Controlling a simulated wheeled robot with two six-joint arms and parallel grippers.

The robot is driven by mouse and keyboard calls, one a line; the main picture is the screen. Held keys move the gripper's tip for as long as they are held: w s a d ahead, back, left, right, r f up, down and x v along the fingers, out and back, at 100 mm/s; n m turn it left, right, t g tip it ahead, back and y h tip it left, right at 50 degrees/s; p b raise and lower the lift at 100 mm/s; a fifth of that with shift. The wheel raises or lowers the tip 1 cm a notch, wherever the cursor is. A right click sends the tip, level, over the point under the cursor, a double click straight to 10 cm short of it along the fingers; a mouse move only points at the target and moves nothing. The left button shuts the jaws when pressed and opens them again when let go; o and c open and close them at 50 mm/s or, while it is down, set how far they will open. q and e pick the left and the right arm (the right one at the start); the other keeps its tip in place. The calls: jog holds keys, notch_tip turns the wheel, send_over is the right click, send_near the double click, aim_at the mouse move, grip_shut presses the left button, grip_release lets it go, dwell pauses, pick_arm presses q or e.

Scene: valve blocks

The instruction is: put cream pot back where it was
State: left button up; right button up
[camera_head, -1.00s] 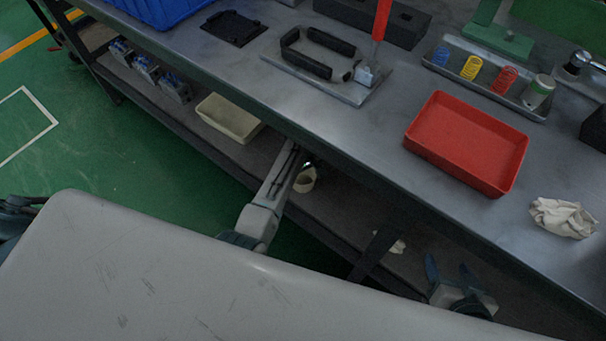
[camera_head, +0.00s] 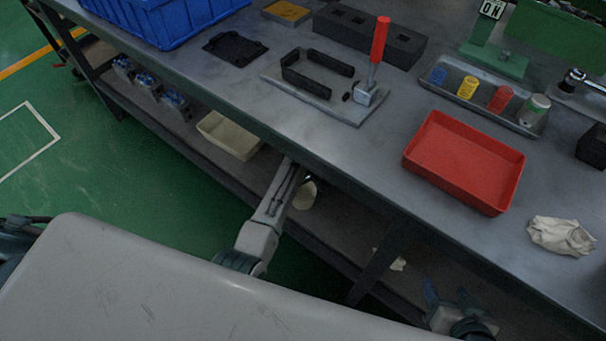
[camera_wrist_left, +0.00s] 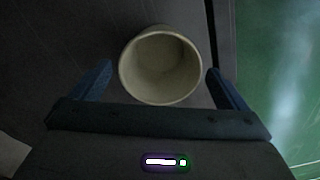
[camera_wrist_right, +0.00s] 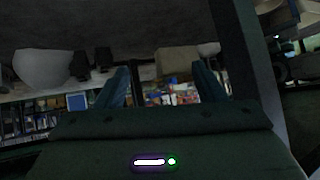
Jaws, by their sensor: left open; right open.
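The cream pot (camera_head: 304,194) shows at the lower shelf, under the bench edge, beside the end of my left arm. In the left wrist view the cream pot (camera_wrist_left: 160,68) has its open mouth toward the camera and sits between the spread fingers of my left gripper (camera_wrist_left: 160,80), with gaps on both sides. I cannot tell whether it stands on the shelf. In the head view my left gripper is mostly hidden by the bench edge. My right gripper (camera_head: 448,292) is open and empty, low by the bench front at the right; its fingers also show in the right wrist view (camera_wrist_right: 161,72).
A cream bin (camera_head: 229,136) and several grey-blue valve blocks (camera_head: 148,85) are on the lower shelf. A bench leg (camera_head: 378,262) stands between my grippers. The bench top holds a red tray (camera_head: 463,162), a crumpled cloth (camera_head: 561,236) and a blue crate (camera_head: 170,18).

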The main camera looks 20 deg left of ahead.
pick_arm(q)
notch_tip(320, 180, up, 10)
jog(key=p, duration=0.2)
jog(key=s+a+f+m+t, duration=0.1)
jog(key=s+a+m+t, duration=0.15)
jog(key=s, duration=0.55)
jog(key=s+a+m+t, duration=0.1)
jog(key=s+a+m, duration=0.1)
jog(key=s+a, duration=0.35)
jog(key=s+r+m+t+h, duration=0.1)
jog(key=s+r+m+t, duration=0.3)
jog(key=s+r, duration=0.6)
jog(key=s+d+m, duration=0.1)
jog(key=s, duration=0.3)
jog(key=shift+r+m, duration=0.35)
pick_arm(e)
jog(key=shift+s+d+r+n+g+h, duration=0.2)
jog(key=shift+s+d+r+g, duration=0.15)
jog(key=shift+g, duration=0.25)
jog(key=shift+s+d+r+n+g+h, duration=0.1)
jog(key=shift+s+d+r+g+h, duration=0.15)
jog(key=shift+s+g, duration=0.25)
pick_arm(q)
jog(key=shift+w, duration=0.1)
pick_arm(e)
jog(key=shift+w+f, duration=0.1)
jog(key=shift+w, duration=0.05)
